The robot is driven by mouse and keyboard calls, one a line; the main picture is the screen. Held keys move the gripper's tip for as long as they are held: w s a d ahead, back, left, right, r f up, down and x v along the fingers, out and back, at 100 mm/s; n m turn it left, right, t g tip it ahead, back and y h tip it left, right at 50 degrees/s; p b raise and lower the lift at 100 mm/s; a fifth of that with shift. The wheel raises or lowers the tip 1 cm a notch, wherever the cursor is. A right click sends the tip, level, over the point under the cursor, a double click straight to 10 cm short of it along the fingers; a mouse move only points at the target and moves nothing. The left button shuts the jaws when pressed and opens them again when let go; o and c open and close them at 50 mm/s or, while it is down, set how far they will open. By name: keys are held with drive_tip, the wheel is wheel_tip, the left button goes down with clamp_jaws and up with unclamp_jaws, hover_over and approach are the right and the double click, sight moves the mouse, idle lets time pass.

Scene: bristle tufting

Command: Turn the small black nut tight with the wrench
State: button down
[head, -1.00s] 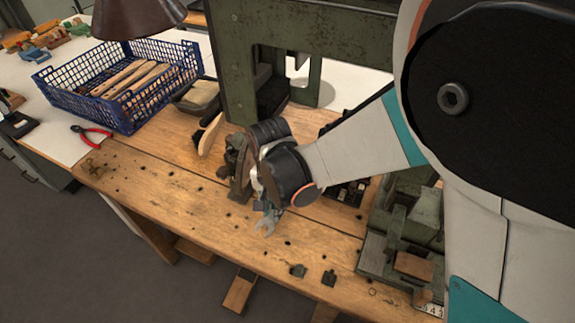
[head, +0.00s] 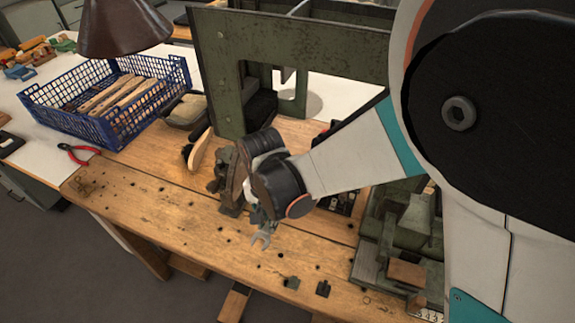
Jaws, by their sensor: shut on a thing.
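My gripper (head: 258,219) is low over the middle of the wooden bench, next to the dark green clamp-like fixture (head: 229,205). It is shut on a grey wrench (head: 262,239), whose open jaw sticks out below it toward the bench's front edge. The wrench's handle is mostly hidden by my gripper. I cannot tell whether the wrench touches the bench. I cannot make out the small black nut for certain; my wrist hides part of the fixture.
Two small dark pieces (head: 323,289) lie on the bench's front right. A green press frame (head: 220,75) stands behind my gripper. A blue crate (head: 70,123) of wooden brush handles and red pliers (head: 76,154) are at left. A green machine (head: 412,225) is at right. The front-left bench is clear.

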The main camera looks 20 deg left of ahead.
drive_tip(key=shift+r+p, duration=1.6)
drive_tip(key=shift+r, duration=0.9)
